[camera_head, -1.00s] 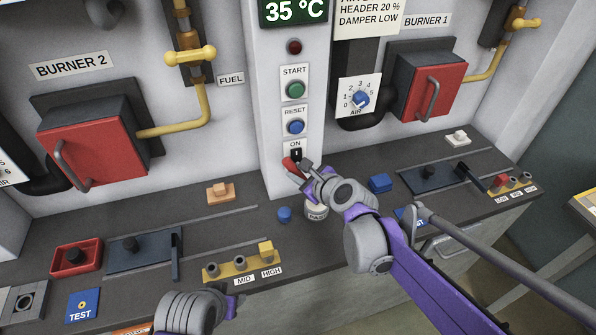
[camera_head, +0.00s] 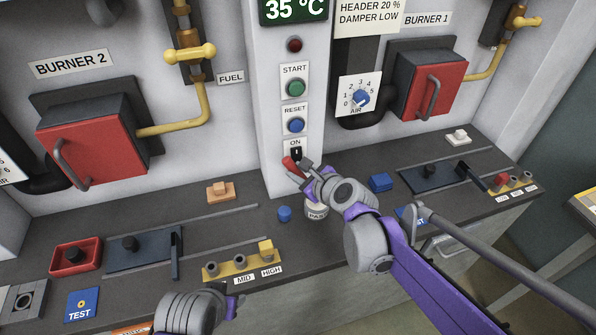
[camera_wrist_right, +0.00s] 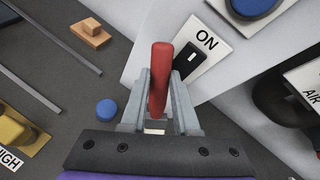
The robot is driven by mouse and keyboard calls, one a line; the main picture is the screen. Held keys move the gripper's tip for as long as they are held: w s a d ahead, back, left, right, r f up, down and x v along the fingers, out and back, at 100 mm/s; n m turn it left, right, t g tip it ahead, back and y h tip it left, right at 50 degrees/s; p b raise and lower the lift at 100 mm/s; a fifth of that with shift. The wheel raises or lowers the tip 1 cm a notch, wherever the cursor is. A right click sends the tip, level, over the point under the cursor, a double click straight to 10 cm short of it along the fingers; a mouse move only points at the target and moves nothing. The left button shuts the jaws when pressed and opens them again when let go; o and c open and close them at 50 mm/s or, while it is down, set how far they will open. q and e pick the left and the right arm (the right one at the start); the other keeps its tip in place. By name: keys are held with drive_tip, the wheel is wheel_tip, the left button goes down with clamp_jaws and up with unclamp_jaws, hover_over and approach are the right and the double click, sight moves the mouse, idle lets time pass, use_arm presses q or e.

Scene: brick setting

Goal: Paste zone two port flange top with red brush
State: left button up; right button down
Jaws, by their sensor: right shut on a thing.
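My right gripper (camera_head: 305,172) is shut on the red brush (camera_head: 290,165), in front of the central white column just below the ON switch. In the right wrist view, the brush's red handle (camera_wrist_right: 161,72) stands between the two grey fingers; its bristles cannot be made out. A white pot (camera_head: 316,212), its label partly readable as paste, stands on the bench below the gripper, partly covered by it. The burner 2 port has a red door (camera_head: 92,150) on a dark flange (camera_head: 140,92) at left. My left gripper (camera_head: 232,304) is at the bottom edge, its fingers unclear.
A blue cap (camera_head: 284,214) lies left of the pot and a blue block (camera_head: 380,182) to its right. A yellow pipe (camera_head: 205,110) runs beside the burner 2 door. A yellow MID/HIGH rack (camera_head: 238,264) and a slide plate (camera_head: 140,250) occupy the left bench.

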idle(0.6)
drive_tip(key=shift+r+p, duration=1.65)
drive_tip(key=shift+r, duration=1.85)
use_arm(q)
drive_tip(key=r, duration=0.1)
drive_tip(key=w+r, duration=0.1)
drive_tip(key=r, duration=0.2)
drive_tip(key=shift+w+r, duration=0.15)
drive_tip(key=shift+w, duration=0.15)
drive_tip(key=shift+s, duration=0.1)
use_arm(e)
drive_tip(key=shift+f, duration=0.1)
